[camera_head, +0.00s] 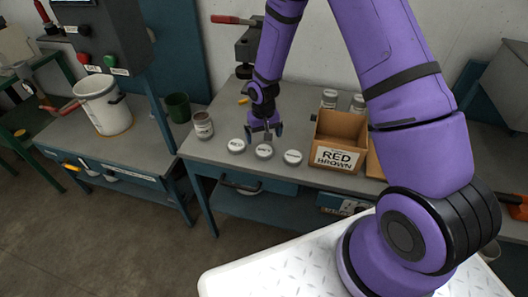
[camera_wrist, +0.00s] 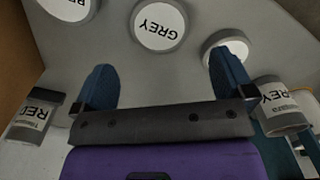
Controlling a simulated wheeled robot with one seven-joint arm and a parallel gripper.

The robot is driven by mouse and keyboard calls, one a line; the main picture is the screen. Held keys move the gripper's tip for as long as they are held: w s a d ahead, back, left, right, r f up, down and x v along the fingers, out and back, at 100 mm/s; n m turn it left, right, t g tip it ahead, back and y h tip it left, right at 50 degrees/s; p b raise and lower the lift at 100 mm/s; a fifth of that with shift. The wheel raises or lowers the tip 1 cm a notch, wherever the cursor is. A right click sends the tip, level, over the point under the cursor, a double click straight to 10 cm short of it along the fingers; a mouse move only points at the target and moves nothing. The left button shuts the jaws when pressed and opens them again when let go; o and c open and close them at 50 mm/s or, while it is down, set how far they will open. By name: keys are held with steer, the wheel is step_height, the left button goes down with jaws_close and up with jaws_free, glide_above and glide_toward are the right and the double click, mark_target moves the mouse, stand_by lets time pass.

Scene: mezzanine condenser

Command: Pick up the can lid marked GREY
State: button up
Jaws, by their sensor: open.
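The can lid marked GREY (camera_wrist: 160,24) is a round lid with a white label, lying flat on the grey bench top. In the wrist view it sits at the top middle, ahead of the gap between my fingers, its lettering upside down. In the head view it is the middle lid (camera_head: 264,151) of a row of three. My gripper (camera_head: 264,133) is open and empty, pointing down just behind and above this lid, apart from it. Both fingers show in the wrist view (camera_wrist: 162,80). Nothing hides the lid's label there.
A lid starting "RE" (camera_wrist: 68,6) and another lid (camera_wrist: 228,46), partly behind a finger, flank it closely. A can marked GREY (camera_wrist: 283,105) and one marked RED (camera_wrist: 35,115) stand nearby. The RED BROWN box (camera_head: 340,157) is to the right; a green cup (camera_head: 178,107) is left.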

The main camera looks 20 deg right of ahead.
mark_target(264, 149)
steer(key=shift+s+f, duration=0.15)
steer(key=shift+f, duration=1.4)
steer(key=shift+s+f, duration=0.15)
steer(key=shift+f, duration=1.4)
steer(key=shift+c, duration=0.5)
steer(key=c, duration=0.9)
